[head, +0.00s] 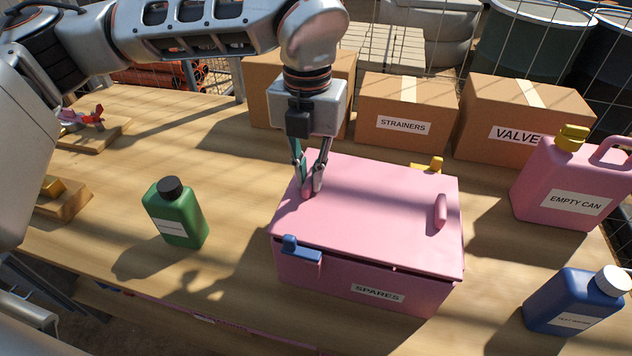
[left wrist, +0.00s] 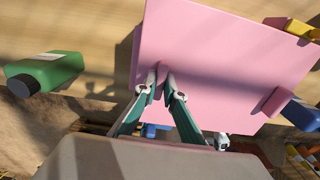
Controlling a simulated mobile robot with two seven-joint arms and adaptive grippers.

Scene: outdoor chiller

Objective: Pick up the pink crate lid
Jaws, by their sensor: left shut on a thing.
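The pink crate lid (head: 375,205) lies over the pink crate marked SPARES (head: 330,284). A thin dark gap shows along the front between lid and crate. The lid has a pink handle at each end; the right handle (head: 440,211) is free. My left gripper (head: 312,188) points down and is shut on the left handle (head: 306,192). In the left wrist view the fingers (left wrist: 161,78) close around that handle, with the lid (left wrist: 225,50) beyond. A blue latch (head: 301,249) is at the front left and a yellow latch (head: 430,164) at the back. My right gripper is not visible.
A green bottle (head: 174,214) stands left of the crate. A pink can marked EMPTY CAN (head: 566,182) and a blue bottle (head: 572,300) stand to the right. Cardboard boxes (head: 408,108) line the back. Clear wood lies between the green bottle and the crate.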

